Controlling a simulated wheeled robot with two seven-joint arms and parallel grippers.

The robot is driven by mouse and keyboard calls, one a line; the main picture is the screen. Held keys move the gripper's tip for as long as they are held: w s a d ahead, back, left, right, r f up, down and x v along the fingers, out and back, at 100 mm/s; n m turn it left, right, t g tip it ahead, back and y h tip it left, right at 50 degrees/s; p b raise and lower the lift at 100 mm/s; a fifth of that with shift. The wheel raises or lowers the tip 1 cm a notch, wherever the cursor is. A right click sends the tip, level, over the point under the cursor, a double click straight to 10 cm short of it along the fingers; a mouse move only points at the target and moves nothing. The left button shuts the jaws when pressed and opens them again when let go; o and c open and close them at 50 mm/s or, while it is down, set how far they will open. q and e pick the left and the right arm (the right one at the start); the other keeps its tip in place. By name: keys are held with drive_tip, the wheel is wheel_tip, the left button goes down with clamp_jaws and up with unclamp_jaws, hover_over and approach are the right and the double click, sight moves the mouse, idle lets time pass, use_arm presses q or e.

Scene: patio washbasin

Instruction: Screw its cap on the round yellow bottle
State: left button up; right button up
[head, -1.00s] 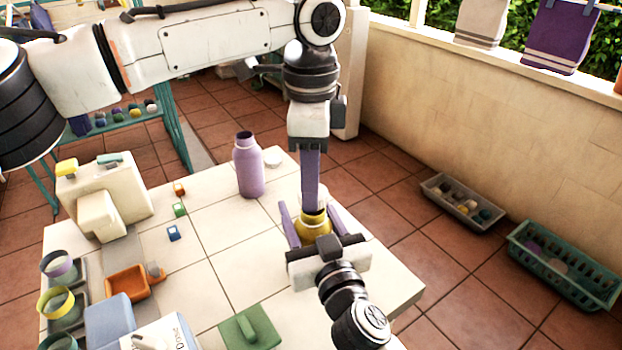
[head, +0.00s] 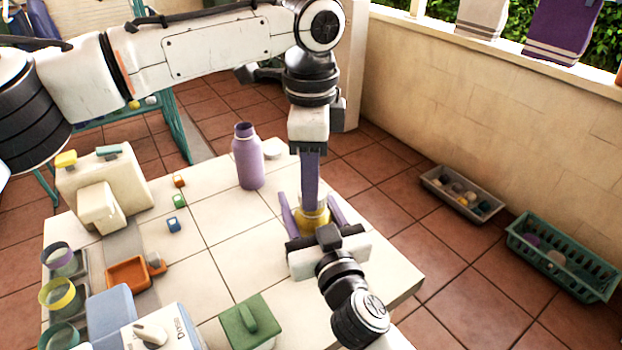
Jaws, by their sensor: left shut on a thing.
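The round yellow bottle (head: 313,219) stands near the right edge of the white tiled table. My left gripper (head: 310,200) points straight down over its top, with its purple fingers shut. What they grip at the bottle's mouth is mostly hidden behind them; I cannot make out the cap apart from the bottle. My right gripper (head: 313,208) reaches in from the front, with one purple finger on each side of the bottle. Its palm hides the bottle's lower part. I cannot tell whether both fingers press on it.
A purple bottle (head: 248,160) stands behind, left of my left gripper, with a white round thing (head: 274,148) beside it. A green lidded box (head: 250,322), an orange tray (head: 127,273) and a cream dispenser (head: 98,194) are on the table. The middle tiles are clear.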

use_arm(q)
drive_tip(key=shift+f, duration=0.55)
drive_tip(key=m, duration=1.2)
drive_tip(key=shift+w+d, duration=0.15)
drive_tip(key=m, duration=0.6)
drive_tip(key=shift+m, duration=0.3)
drive_tip(key=m, duration=0.4)
drive_tip(key=shift+d, duration=0.1)
drive_tip(key=m, duration=0.3)
drive_tip(key=o, duration=1)
